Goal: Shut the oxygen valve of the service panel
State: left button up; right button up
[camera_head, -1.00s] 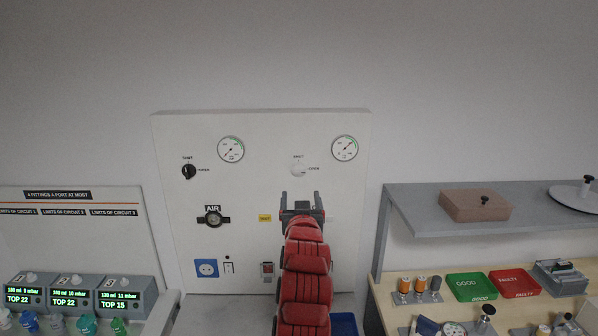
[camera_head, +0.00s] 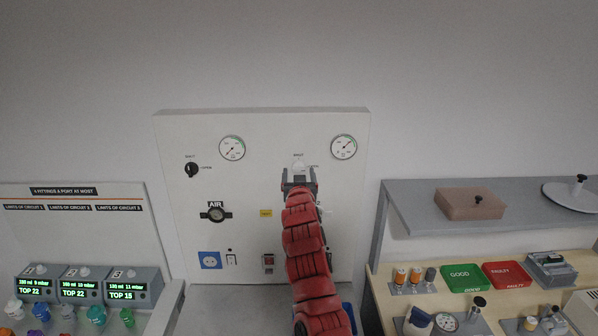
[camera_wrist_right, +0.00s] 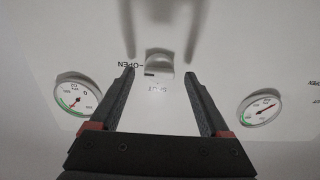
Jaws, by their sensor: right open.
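The service panel (camera_head: 240,190) stands on the wall, with a white round valve knob (camera_head: 298,166) at its upper right. SHUT is printed above this knob and OPEN to its right. A black knob (camera_head: 192,170) is at the upper left, above the AIR outlet (camera_head: 216,212). My right gripper (camera_head: 299,175) is open in front of the panel, just below the white knob. In the right wrist view, which is upside down, the white knob (camera_wrist_right: 160,63) lies just beyond and between the fingertips (camera_wrist_right: 159,72). I cannot tell whether they touch it. My left gripper is out of view.
Two gauges (camera_head: 232,148) (camera_head: 344,147) sit along the panel's top. My right arm hides part of the lower right panel. A grey shelf (camera_head: 400,215) and a bench with trays (camera_head: 464,277) are at right; several monitors (camera_head: 136,287) are at left.

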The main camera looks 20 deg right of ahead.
jog(key=shift+w+d, duration=0.1)
jog(key=shift+c, duration=0.2)
grip_shut()
jog(key=n+b, duration=0.2)
jog(key=b, duration=0.1)
jog(key=shift+n, duration=0.3)
jog(key=n+b, duration=0.6)
jog(key=shift+f, duration=0.15)
jog(key=n+b, duration=0.3)
jog(key=n, duration=0.1)
jog(key=shift+n, duration=0.4)
jog(key=n+b, duration=0.2)
jog(key=n, duration=0.2)
jog(key=shift+n, duration=0.4)
